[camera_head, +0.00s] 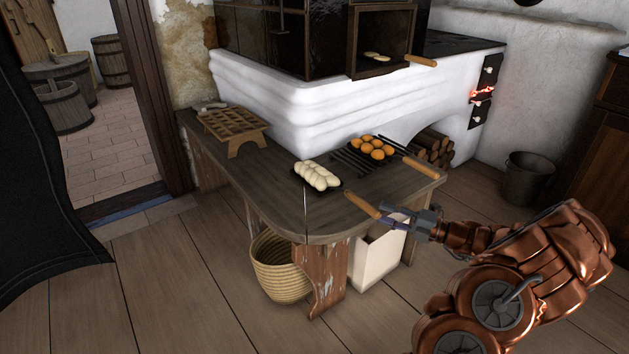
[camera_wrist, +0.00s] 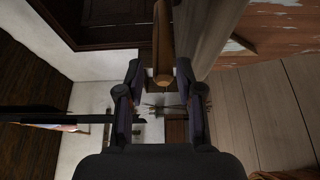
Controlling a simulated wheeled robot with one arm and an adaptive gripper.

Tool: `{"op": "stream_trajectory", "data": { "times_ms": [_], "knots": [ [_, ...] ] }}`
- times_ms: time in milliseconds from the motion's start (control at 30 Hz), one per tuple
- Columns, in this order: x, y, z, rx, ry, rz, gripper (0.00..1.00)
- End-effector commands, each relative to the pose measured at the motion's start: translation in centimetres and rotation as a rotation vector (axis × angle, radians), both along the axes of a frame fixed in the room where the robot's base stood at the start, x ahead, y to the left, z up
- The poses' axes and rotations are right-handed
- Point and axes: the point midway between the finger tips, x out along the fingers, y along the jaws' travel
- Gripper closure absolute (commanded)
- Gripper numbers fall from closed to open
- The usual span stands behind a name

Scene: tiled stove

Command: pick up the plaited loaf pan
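The plaited loaf pan (camera_head: 326,188) is a dark, flat pan at the front of the wooden bench, bearing a pale plaited loaf (camera_head: 316,175). Its wooden handle (camera_head: 361,204) points out over the bench edge towards my gripper. My gripper (camera_head: 385,219) is at the outer end of this handle. In the wrist view my gripper (camera_wrist: 159,66) has its two fingers apart, with the handle (camera_wrist: 163,42) end between them and gaps on both sides. The loaf cannot be made out in the wrist view.
A dark pan with orange-brown rolls (camera_head: 372,147) sits behind, its handle (camera_head: 421,168) pointing right. A wooden rack (camera_head: 232,125) stands at the bench's left. A basket (camera_head: 280,266) and a white box (camera_head: 377,257) are below the bench. Floor is free in front.

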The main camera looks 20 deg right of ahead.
Motion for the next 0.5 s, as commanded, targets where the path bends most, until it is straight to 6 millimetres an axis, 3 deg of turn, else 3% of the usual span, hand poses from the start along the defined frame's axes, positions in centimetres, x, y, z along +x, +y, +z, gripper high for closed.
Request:
{"op": "stream_trajectory", "data": {
  "times_ms": [500],
  "knots": [
    [3.7,3.3,-0.6,-0.002,0.000,0.006,0.64]
  ]
}}
